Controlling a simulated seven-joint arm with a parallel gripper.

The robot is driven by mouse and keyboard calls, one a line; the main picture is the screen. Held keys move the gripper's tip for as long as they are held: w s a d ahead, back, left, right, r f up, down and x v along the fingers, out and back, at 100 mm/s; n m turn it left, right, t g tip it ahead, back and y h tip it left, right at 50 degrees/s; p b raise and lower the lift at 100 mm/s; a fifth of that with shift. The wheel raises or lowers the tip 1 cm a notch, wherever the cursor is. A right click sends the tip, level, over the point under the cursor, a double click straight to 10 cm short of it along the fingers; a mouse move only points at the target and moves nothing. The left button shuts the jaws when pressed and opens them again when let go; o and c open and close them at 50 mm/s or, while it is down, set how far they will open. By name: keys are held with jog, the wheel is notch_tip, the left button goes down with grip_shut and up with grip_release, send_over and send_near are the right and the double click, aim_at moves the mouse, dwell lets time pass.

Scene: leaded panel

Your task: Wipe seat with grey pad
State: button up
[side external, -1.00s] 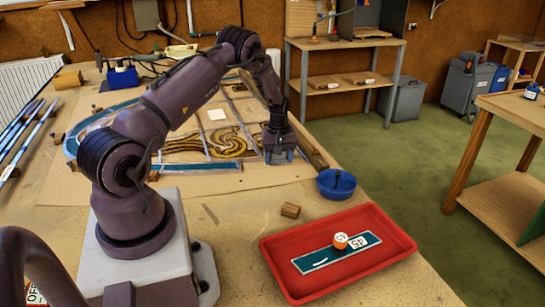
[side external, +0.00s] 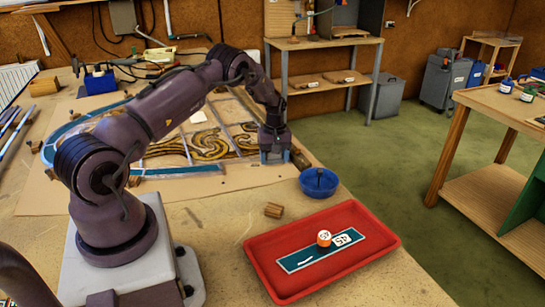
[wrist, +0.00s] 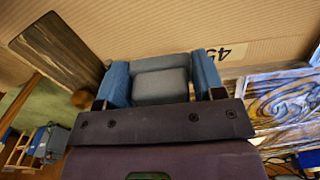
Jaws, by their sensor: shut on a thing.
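My gripper (side external: 275,158) is low over the right end of the leaded panel (side external: 205,148). In the wrist view my gripper (wrist: 162,76) has its blue fingers shut on a grey pad (wrist: 160,84). Marbled glass (wrist: 290,103) lies to the right, and a dark wooden strip (wrist: 58,48) to the left.
A blue bowl (side external: 319,183) stands right of the gripper. A small wooden block (side external: 273,210) lies on the bench.

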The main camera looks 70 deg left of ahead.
aim_at(231, 170)
jog(key=shift+s+a+r, duration=0.1)
jog(key=shift+s+a, duration=0.05)
jog(key=shift+s, duration=0.6)
jog(key=shift+s+a, duration=0.1)
jog(key=shift+s, duration=0.6)
jog(key=shift+s+a+f, duration=0.2)
jog(key=shift+s+a, duration=0.15)
jog(key=shift+s, duration=1.4)
jog(key=shift+s+a+f, duration=0.15)
jog(key=shift+s+a, duration=0.15)
jog(key=shift+s, duration=1.4)
jog(key=shift+s+a+f, duration=0.2)
jog(key=shift+s+a, duration=0.15)
jog(key=shift+s, duration=1.4)
jog(key=shift+w+r, duration=0.2)
jog(key=shift+r, duration=1.4)
jog(key=shift+w+r, duration=0.15)
jog(key=shift+r, duration=1.4)
notch_tip(231, 170, up, 3)
jog(key=shift+d, duration=0.1)
